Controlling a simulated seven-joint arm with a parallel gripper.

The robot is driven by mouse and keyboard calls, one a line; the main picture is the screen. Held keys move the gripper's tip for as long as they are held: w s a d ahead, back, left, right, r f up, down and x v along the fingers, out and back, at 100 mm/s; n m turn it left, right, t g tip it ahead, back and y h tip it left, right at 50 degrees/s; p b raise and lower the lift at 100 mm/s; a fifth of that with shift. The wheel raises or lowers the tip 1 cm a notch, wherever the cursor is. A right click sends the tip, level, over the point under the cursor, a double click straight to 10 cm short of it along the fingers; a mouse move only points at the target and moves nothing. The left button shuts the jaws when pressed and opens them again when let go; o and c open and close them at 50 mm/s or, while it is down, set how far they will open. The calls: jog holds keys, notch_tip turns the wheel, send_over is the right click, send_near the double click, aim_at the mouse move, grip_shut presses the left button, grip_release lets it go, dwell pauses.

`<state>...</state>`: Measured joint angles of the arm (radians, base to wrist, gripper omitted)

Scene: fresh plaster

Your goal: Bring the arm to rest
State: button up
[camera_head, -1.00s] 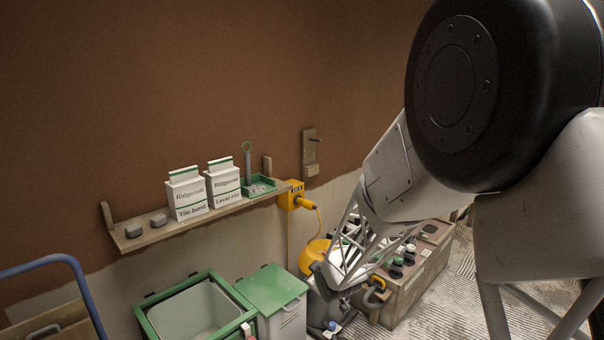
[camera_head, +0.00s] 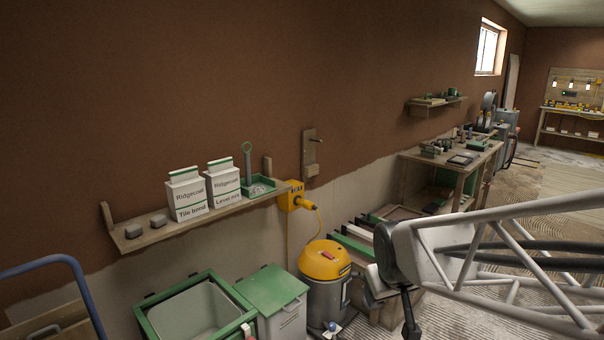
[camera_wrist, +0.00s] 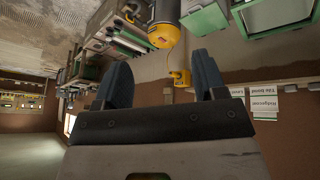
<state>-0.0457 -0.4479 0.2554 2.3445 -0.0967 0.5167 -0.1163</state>
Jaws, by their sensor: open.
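My arm (camera_head: 480,255) reaches in from the right edge of the head view, low over the floor, and ends in dark parts near the lower middle. In the wrist view my gripper (camera_wrist: 161,82) shows two dark blue-grey fingers standing well apart. It is open, and nothing is between the fingers. In the head view it is too unclear to tell the fingers apart.
A shelf (camera_head: 150,238) holds two Ridgecoat boxes. Below it stand an open green-rimmed bin (camera_head: 150,325) and a lidded bin (camera_head: 272,290). A yellow-topped vacuum (camera_head: 325,260) is left of my arm's end. A workbench (camera_head: 455,160) stands behind. The wrist view is upside down.

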jog(key=s+d+r+m+g, duration=0.1)
jog(key=s, duration=0.7)
jog(key=s+r+m+g, duration=0.1)
jog(key=s+r, duration=0.1)
jog(key=s, duration=0.7)
jog(key=shift+d+m+g, duration=0.35)
jog(key=shift+m+g, duration=0.05)
